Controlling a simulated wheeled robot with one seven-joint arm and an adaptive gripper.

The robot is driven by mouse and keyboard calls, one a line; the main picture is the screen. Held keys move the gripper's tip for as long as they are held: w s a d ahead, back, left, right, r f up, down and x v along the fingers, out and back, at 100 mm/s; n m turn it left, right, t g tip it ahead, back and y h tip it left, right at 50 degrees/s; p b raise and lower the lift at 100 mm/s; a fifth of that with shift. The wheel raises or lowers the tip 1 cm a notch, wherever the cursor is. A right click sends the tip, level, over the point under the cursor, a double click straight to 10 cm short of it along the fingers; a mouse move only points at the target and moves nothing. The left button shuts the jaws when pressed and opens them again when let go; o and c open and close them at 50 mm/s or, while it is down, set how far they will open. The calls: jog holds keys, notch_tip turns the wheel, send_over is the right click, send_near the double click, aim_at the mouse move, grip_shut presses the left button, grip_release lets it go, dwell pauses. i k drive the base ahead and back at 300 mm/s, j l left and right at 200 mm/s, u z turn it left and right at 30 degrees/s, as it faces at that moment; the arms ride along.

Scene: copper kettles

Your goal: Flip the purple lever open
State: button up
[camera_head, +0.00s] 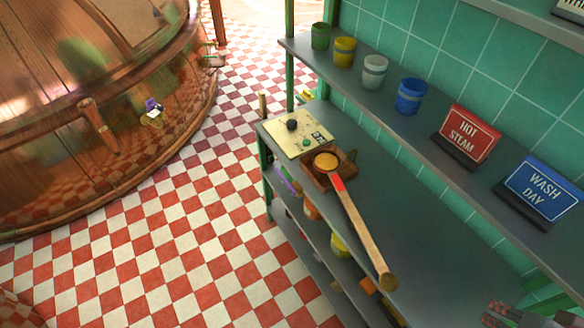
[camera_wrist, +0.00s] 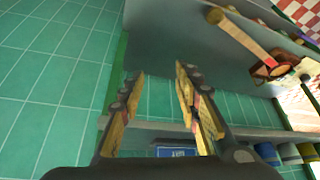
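A small purple part (camera_head: 152,104), probably the lever, sits on a brass fitting (camera_head: 152,118) on the side of the large copper kettle (camera_head: 60,130) at the left of the head view. It is too small to tell which way it is set. Another purple piece (camera_head: 290,182) shows at the edge of the shelf unit, below its top. My gripper (camera_wrist: 160,72) is open and empty in the wrist view, its yellowish fingers apart near the shelves and green tiles. The kettle and its purple part are out of the wrist view.
The grey shelf unit (camera_head: 420,225) holds a long-handled mallet (camera_head: 359,230), a wooden box (camera_head: 346,176) and a cream panel (camera_head: 285,135). Pots and signs, including a red one (camera_head: 467,135), stand on the upper shelf (camera_head: 420,130). Checkered floor (camera_head: 165,245) lies clear between kettle and shelves.

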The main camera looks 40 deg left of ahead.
aim_at(292, 192)
jog(key=u, duration=1.75)
jog(key=i+j+z, duration=0.1)
jog(key=i+j, duration=0.8)
jog(key=j, duration=0.15)
